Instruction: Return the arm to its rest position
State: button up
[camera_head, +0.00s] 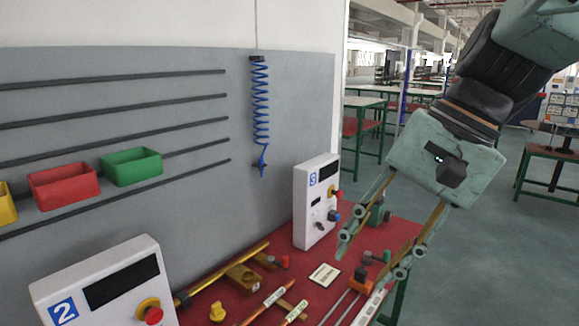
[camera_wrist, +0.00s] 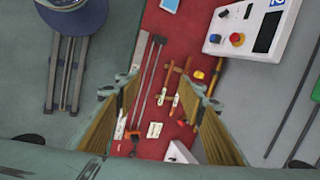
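My gripper (camera_head: 371,262) hangs from my arm at the right of the head view, pointing down and to the left over the right end of the red workbench top (camera_head: 405,232). Its two fingers are spread apart with nothing held between them. In the wrist view my gripper (camera_wrist: 162,84) also shows open. The bench with its rods and small parts lies below, seen through the gap, and the fingers look clear of them. Part of the bench is hidden behind the fingers.
White control boxes marked 2 (camera_head: 105,285) and 3 (camera_head: 316,205) stand on the bench. Red (camera_head: 64,186) and green (camera_head: 132,167) bins hang on the grey panel, beside a blue coiled hose (camera_head: 261,110). A blue-topped stool (camera_wrist: 75,14) stands beside the bench. Open floor lies right.

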jog(key=s+d+f+n+t+h, duration=0.1)
jog(key=s+d+n+h, duration=0.3)
jog(key=s+d, duration=0.4)
jog(key=shift+s+d+f+n+t, duration=0.2)
jog(key=shift+s+n+t, duration=0.7)
jog(key=shift+s, duration=2.95)
jog(key=shift+c, duration=0.7)
